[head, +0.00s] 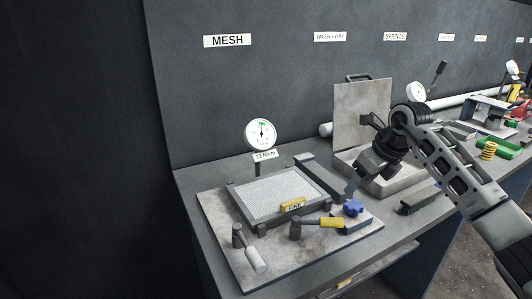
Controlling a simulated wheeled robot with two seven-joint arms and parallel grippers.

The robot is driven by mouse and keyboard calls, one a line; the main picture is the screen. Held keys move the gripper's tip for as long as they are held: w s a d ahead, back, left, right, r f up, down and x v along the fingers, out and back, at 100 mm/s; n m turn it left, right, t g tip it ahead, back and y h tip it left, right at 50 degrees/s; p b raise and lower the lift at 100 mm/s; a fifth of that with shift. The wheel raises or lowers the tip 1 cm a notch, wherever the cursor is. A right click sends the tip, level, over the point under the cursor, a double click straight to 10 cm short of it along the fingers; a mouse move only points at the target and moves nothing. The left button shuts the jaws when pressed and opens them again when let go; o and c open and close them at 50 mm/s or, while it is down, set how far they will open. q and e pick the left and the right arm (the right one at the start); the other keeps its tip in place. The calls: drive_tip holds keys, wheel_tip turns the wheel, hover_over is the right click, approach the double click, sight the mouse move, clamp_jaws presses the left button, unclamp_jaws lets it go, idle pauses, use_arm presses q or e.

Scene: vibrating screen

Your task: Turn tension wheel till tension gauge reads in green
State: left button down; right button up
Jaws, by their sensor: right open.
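The tension gauge (261,134) is a round white dial with a green mark near its top, standing behind the mesh frame. Its needle is too small to read surely. The blue star-shaped tension wheel (353,208) sits at the right front corner of the mesh fixture. My right gripper (357,156) is open and empty, above and behind the wheel, apart from it. Its arm comes in from the right. My left gripper is not in view.
The mesh frame (237,192) lies on a grey plate, with a yellow-gripped lever (330,222) and a white-gripped lever (257,262) in front. An open metal box (362,112) stands behind my right gripper. Green trays (498,147) and a yellow spring (488,150) lie farther right.

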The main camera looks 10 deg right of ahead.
drive_tip(key=o, duration=0.3)
drive_tip(key=p+v, duration=0.2)
drive_tip(key=v, duration=0.4)
idle(0.3)
